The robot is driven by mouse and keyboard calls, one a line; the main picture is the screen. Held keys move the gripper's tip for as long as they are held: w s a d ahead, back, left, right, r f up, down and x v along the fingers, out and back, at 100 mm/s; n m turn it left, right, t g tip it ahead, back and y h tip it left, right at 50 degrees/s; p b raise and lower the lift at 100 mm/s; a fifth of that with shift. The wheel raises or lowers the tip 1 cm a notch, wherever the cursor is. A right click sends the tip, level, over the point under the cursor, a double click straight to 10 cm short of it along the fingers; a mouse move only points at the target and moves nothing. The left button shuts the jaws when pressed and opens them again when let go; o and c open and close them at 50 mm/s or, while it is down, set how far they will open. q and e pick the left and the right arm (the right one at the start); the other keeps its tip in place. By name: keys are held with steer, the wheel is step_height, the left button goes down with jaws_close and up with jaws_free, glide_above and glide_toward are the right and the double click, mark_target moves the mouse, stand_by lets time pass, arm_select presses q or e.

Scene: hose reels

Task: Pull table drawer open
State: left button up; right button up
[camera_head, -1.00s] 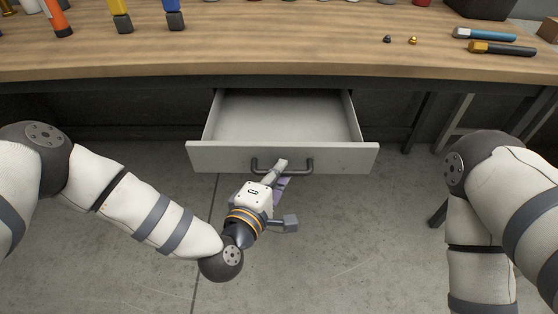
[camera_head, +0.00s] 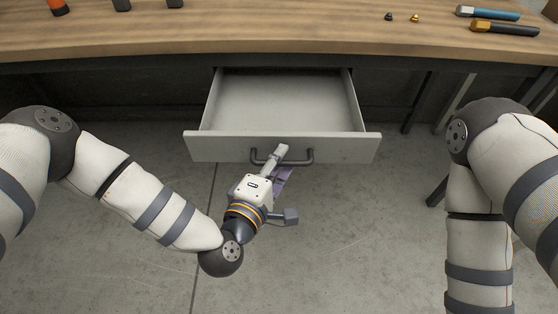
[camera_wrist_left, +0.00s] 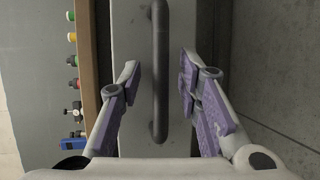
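The grey table drawer (camera_head: 345,150) stands pulled out under the workbench, and its empty inside shows in the head view. Its dark bar handle (camera_head: 302,161) is on the front panel. My left gripper (camera_head: 280,153) is at the handle. In the left wrist view, the handle (camera_wrist_left: 160,75) runs between the two spread fingers of the left gripper (camera_wrist_left: 158,75), with a visible gap on each side. The inner finger pads are purple. My right arm is at the right of the head view, but its gripper is not in view.
The wooden workbench top (camera_head: 250,38) spans the back. A blue-handled tool (camera_head: 488,12) and a yellow-and-black tool (camera_head: 503,28) lie at its right, near two small fittings (camera_head: 402,17). Table legs stand at the right. The concrete floor in front is clear.

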arm_select(q)
steer(key=v, duration=1.2)
steer(key=s+f+m+g+p, duration=0.2)
steer(key=s+f+m+g, duration=0.65)
steer(key=s, duration=0.25)
steer(key=s+a+f+m+g+y, duration=0.1)
steer(key=s+a+m+g+y, duration=0.1)
steer(key=s+a, duration=0.6)
steer(key=s+a+f+m+g+y+p, duration=0.1)
steer(key=s+a+f+m+g+y, duration=0.1)
steer(key=s+a+g, duration=0.4)
steer(key=s+a+m+y, duration=0.1)
steer(key=s+a+y, duration=0.1)
steer(key=s+a, duration=0.1)
steer(key=shift+s+a+g, duration=0.15)
steer(key=shift+s+g, duration=0.05)
steer(key=shift+g, duration=0.15)
arm_select(e)
steer(key=shift+t, duration=0.8)
steer(key=w+r, duration=0.3)
steer(key=shift+w+r, duration=0.35)
steer(key=shift+r, duration=0.05)
